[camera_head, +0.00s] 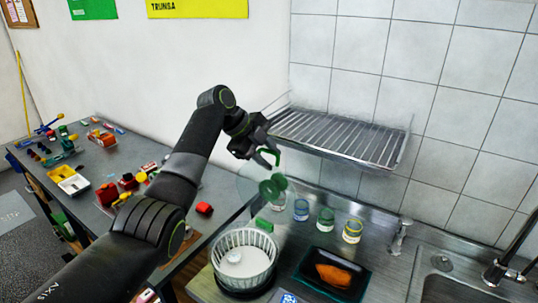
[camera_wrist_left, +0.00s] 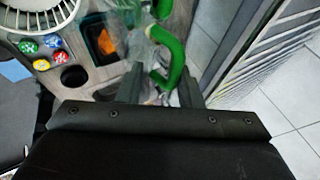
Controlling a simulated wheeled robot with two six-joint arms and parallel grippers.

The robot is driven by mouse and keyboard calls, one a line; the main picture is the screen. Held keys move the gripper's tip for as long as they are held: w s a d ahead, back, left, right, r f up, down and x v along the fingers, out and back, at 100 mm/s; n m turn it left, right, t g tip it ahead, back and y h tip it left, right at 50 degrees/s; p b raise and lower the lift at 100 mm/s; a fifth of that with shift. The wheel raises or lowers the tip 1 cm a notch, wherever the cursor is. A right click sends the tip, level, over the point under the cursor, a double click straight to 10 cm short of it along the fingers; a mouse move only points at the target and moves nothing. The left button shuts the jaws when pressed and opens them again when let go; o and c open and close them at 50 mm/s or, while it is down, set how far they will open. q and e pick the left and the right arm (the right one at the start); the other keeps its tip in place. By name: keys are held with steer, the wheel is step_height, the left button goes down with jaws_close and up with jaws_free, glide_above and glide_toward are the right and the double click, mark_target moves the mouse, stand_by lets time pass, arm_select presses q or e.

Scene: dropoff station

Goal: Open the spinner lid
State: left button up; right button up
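The spinner lid (camera_head: 272,188) is see-through with a green centre and a green crank handle. It hangs tilted in the air above and behind the basket. My left gripper (camera_head: 262,148) is at the top of the green handle (camera_wrist_left: 174,52), which passes between its fingers in the left wrist view. The lid's clear edge is hard to make out. My right gripper is not in view.
Several small jars (camera_head: 325,220) stand right of the lid. A black tray (camera_head: 362,290) with orange food is in front of them. A metal drying rack (camera_head: 340,135) is on the wall behind. A sink (camera_head: 455,288) is at right, and a cluttered table (camera_head: 95,165) at left.

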arm_select(q)
steer(key=shift+w+a, duration=0.1)
steer(key=shift+a, duration=0.1)
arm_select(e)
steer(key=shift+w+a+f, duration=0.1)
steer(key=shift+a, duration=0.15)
